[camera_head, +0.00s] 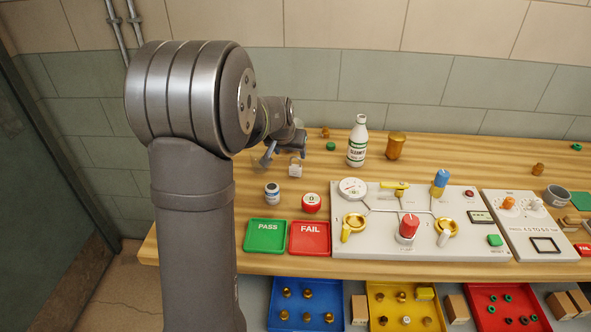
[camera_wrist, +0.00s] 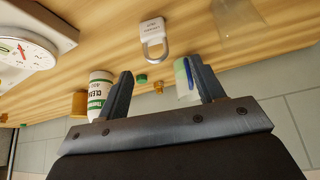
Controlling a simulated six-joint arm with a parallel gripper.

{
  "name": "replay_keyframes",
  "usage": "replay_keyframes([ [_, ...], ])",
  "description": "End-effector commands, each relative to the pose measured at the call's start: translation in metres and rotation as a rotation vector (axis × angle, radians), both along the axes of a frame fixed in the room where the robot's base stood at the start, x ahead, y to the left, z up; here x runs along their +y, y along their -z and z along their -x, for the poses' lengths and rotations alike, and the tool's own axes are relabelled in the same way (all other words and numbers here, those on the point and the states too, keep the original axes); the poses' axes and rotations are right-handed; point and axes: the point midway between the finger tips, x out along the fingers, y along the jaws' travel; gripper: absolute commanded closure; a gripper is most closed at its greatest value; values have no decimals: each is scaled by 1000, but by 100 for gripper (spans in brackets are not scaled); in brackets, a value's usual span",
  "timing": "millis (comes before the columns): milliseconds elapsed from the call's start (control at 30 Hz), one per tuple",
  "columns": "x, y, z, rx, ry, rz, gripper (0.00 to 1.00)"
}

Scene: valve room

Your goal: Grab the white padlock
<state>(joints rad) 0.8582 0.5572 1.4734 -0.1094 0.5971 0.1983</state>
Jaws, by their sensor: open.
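The white padlock (camera_head: 295,168) stands on the wooden bench in the head view, just below my gripper (camera_head: 285,148). In the wrist view the padlock (camera_wrist: 152,28) is at the top centre, with its pale shackle toward my fingers and small lettering on its body. My gripper (camera_wrist: 161,73) is open and empty. Its two dark fingers are spread to either side of the padlock's line, with the padlock apart from and beyond the fingertips. Nothing hides the padlock in the wrist view.
A cleaner bottle (camera_head: 357,141) and an amber jar (camera_head: 396,146) stand to the right.

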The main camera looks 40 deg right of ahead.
Motion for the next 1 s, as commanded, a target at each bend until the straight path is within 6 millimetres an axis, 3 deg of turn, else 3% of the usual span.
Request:
replay_keyframes([
  [633,-36,53,-16,0,-1,0,38],
  [1000,-39,60,-18,-2,0,1,40],
])
